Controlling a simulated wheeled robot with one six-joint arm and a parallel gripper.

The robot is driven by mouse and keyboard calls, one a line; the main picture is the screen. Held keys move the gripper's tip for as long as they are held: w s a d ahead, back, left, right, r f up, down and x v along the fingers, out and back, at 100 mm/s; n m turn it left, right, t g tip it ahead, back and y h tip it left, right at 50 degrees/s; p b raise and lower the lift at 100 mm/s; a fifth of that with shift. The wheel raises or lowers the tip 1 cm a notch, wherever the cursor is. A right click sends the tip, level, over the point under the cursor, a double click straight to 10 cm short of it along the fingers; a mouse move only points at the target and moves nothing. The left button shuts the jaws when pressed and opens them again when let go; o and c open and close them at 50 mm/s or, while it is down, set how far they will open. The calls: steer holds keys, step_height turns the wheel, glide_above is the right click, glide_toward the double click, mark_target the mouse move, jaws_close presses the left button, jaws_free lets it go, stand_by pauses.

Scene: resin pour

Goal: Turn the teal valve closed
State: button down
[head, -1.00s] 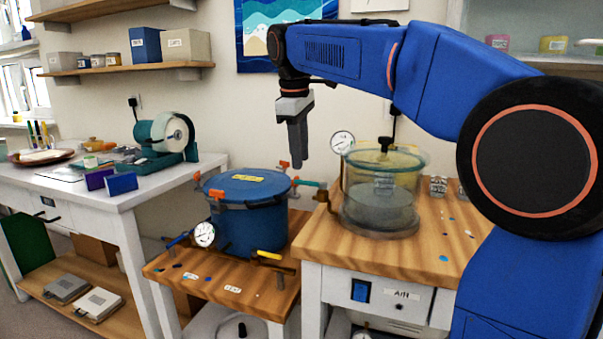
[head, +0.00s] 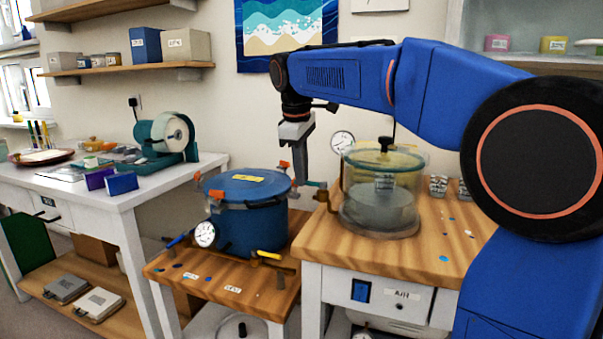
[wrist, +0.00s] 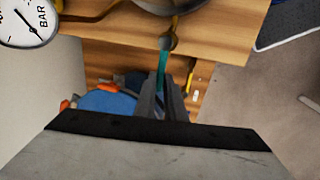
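The teal valve handle (head: 312,184) sits on the brass fitting between the blue pressure pot (head: 248,222) and the clear vacuum chamber (head: 380,195). In the wrist view the teal handle (wrist: 161,70) runs from the fitting toward my fingertips. My gripper (head: 302,180) points down just left of the handle in the head view, behind the pot's right edge. In the wrist view my gripper (wrist: 160,90) has its fingers close together at the handle's near end. I cannot tell whether they touch it or how wide the gap is.
A blue lever (head: 178,241) and a yellow lever (head: 268,255) are at the pot's front. Orange clamps (head: 284,167) stick up around its lid. A round gauge (head: 342,142) stands beside the chamber, right of my gripper. The wooden stand's front (head: 215,280) is mostly clear.

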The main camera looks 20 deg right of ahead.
steer(key=shift+s, duration=0.15)
steer(key=s+d+n+y, duration=0.2)
steer(key=s+n, duration=0.5)
steer(key=n, duration=1.1)
steer(key=shift+s+g+y, duration=0.25)
steer(key=shift+g+y, duration=0.05)
steer(key=shift+y, duration=0.2)
steer(key=shift+d, duration=0.1)
steer(key=c, duration=1.8)
jaws_free()
